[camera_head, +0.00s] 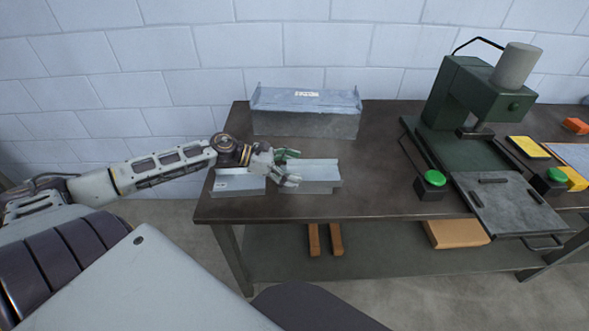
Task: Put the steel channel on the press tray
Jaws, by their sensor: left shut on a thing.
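The steel channel (318,173) is a light grey metal piece at the left part of the dark workbench. Another light grey metal part (238,184) shows left of the gripper; I cannot tell whether it is the same piece. My left gripper (287,168) is shut on the steel channel, its fingers covering the middle. I cannot tell whether the channel touches the bench. The press tray (505,203) is a flat grey plate with dark bars and a front handle, at the right in front of the green press (465,110). It looks empty. My right gripper is not in view.
A grey metal box (306,122) stands behind the channel. Button boxes with green tops (433,180) (555,177) flank the tray. Yellow and orange items lie at the far right. The bench (385,165) is clear between channel and press. A brown box (455,234) sits below.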

